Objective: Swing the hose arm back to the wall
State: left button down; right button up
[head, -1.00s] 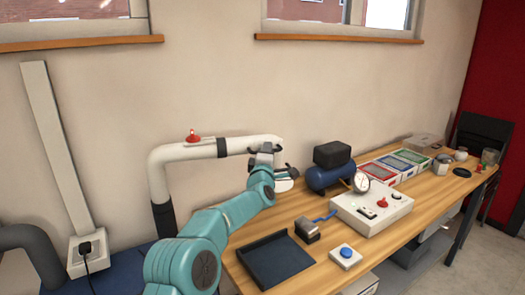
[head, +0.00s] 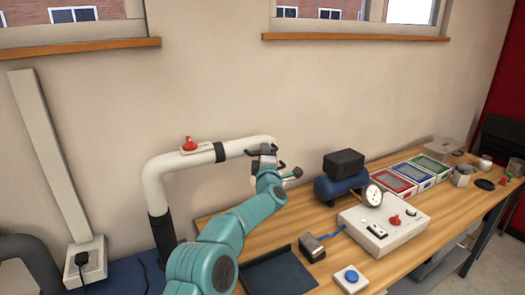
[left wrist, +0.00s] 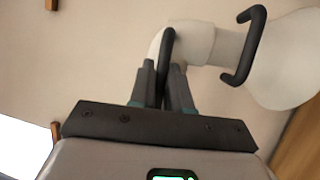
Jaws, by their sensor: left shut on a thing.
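The hose arm (head: 187,166) is a white pipe rising from a dark sleeve at the left, bending and running right in front of the wall. A dark band and a red-handled part sit on its horizontal length. Its free end bends down behind my left gripper (head: 264,160). In the left wrist view, my left gripper (left wrist: 165,75) is shut on a dark handle (left wrist: 166,48) beside the white end joint. A white hood (left wrist: 285,58) and a second dark handle (left wrist: 245,45) show to the right. My right gripper is not in view.
The wooden bench (head: 300,228) holds a blue compressor (head: 336,187), a white control box (head: 384,222), a dark tray (head: 280,273), a blue-button box (head: 350,278) and several coloured trays (head: 393,181). A wall socket with a plug (head: 83,260) is at left.

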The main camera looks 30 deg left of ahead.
pick_arm(q)
jog(key=shift+a, duration=0.1)
dwell(0.4)
jog(key=c, duration=1.2)
grip_release()
jog(key=shift+o, duration=0.2)
